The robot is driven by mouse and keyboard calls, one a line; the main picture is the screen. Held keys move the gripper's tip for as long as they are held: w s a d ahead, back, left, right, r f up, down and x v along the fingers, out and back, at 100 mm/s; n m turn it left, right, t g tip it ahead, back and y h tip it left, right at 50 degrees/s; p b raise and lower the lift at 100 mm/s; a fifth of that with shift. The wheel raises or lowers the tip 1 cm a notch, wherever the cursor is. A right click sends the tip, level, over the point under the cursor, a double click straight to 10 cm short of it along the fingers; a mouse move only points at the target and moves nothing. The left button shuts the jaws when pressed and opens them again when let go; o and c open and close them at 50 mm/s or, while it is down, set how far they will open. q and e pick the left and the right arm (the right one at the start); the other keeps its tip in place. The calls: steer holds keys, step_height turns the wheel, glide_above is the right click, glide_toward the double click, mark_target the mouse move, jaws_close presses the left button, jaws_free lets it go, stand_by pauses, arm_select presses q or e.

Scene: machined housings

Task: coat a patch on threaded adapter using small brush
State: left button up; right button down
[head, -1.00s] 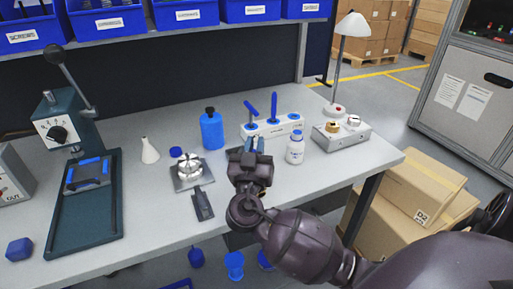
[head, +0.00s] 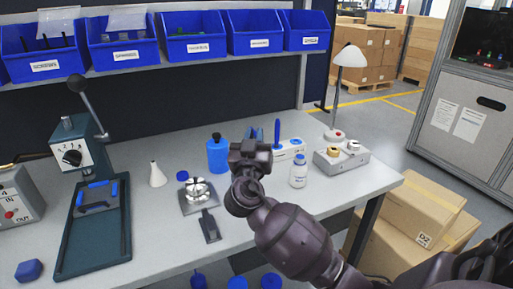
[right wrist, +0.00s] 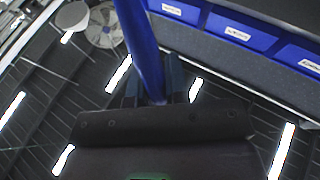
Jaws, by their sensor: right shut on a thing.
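My right gripper (head: 250,150) is raised above the bench, in front of the white tool rack (head: 291,149). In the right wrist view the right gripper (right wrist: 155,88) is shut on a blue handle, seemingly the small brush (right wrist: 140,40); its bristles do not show. In the head view my gripper hides most of it. A round silver metal part (head: 197,187), possibly the threaded adapter, sits on a square plate left of my gripper. Its thread is too small to make out. My left gripper is not in view.
A blue bottle (head: 217,154) stands left of my gripper, a white labelled jar (head: 298,172) right of it. Another blue-handled tool (head: 277,132) stands in the rack. A grey box (head: 341,158) with small metal parts and a lamp (head: 350,57) are right. A press (head: 92,210) is left.

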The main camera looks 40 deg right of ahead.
steer(key=shift+r+p, duration=0.35)
steer(key=shift+r, duration=0.85)
steer(key=shift+f, duration=0.1)
